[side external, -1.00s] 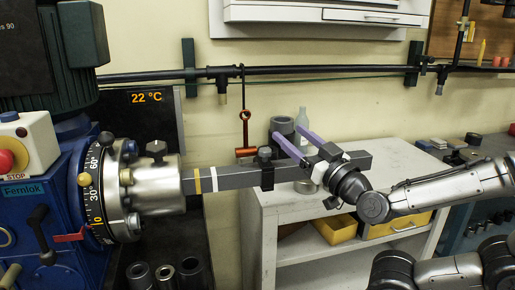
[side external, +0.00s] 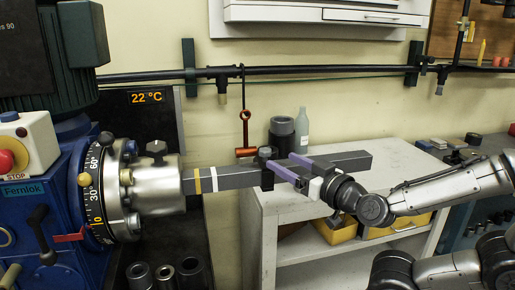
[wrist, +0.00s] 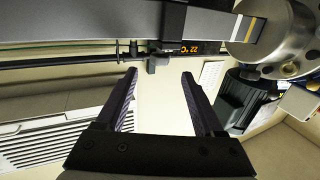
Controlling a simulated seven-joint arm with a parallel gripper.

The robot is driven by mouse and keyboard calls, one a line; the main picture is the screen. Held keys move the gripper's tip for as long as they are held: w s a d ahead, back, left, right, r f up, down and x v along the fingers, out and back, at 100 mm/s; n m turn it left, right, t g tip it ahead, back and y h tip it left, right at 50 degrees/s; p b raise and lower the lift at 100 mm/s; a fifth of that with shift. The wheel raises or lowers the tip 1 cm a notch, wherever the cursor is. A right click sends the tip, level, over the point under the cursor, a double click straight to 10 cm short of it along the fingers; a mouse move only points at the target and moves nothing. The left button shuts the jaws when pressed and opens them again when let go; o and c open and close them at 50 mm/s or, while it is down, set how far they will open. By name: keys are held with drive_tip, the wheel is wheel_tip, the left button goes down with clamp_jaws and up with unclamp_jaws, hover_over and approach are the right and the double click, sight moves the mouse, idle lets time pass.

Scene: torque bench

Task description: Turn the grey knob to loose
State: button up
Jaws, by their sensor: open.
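A dark grey knob (side external: 265,153) stands on top of the black sliding clamp (side external: 267,178) around the grey bar. In the wrist view, the knob (wrist: 158,65) shows just beyond the fingertips, roughly centred between them, with the clamp (wrist: 173,28) above it. My gripper (side external: 280,158) has purple fingers spread apart and nothing between them. In the side view its tips are close to the knob's right side. I cannot tell whether they touch it. In the wrist view my gripper (wrist: 159,74) is open, and a gap shows before the knob.
The grey bar (side external: 236,176) runs from the silver chuck (side external: 156,188) on the blue machine. An orange tool (side external: 245,130) hangs behind the bar. A grey cylinder (side external: 282,135) and bottle (side external: 302,128) stand on the white bench.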

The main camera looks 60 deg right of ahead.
sight(261, 149)
drive_tip(key=x, duration=1.1)
drive_tip(key=shift+w, duration=0.1)
drive_tip(key=shift+c, duration=0.2)
clamp_jaws()
